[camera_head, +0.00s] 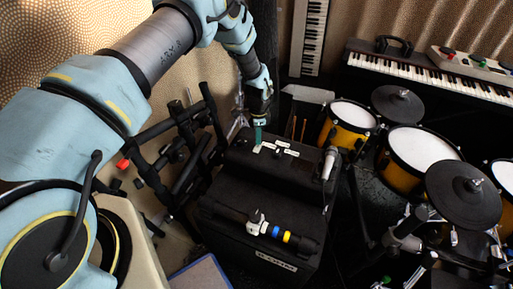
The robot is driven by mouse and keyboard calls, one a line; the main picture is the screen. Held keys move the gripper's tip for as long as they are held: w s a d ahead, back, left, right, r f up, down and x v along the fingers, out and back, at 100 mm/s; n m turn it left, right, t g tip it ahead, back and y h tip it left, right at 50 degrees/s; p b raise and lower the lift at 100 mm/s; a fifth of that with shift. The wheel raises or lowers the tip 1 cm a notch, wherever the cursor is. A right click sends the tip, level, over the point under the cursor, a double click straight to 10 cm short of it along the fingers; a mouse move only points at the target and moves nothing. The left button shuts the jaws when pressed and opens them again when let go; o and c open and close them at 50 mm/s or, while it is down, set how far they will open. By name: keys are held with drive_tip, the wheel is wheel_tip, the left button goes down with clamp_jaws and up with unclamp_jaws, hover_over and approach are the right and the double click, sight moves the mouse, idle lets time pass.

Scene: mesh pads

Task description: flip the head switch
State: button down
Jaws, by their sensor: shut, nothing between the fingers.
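A black amplifier head (235,153) sits on a black speaker cabinet (245,258) in the middle of the view. Its top carries small pale labels (291,153) and small dark controls too small to tell apart, so I cannot single out the head switch. My gripper (257,142) reaches down from above with its teal fingers shut and empty. The fingertips are at the back part of the head's top, close to a pale label (257,149). I cannot tell whether they touch the head.
A microphone (329,163) on a stand is just right of the head. A dark bar with blue and yellow bands (270,230) lies across the cabinet's front. Drums (421,149) and cymbals (463,195) crowd the right. Black stands (180,160) fill the left. A keyboard (430,75) is behind.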

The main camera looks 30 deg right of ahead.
sight(258, 146)
drive_tip(key=shift+f+b, duration=0.95)
drive_tip(key=shift+f, duration=0.1)
idle(0.6)
drive_tip(key=shift+r, duration=0.15)
drive_tip(key=shift+r+p, duration=1.7)
drive_tip(key=shift+r, duration=1.75)
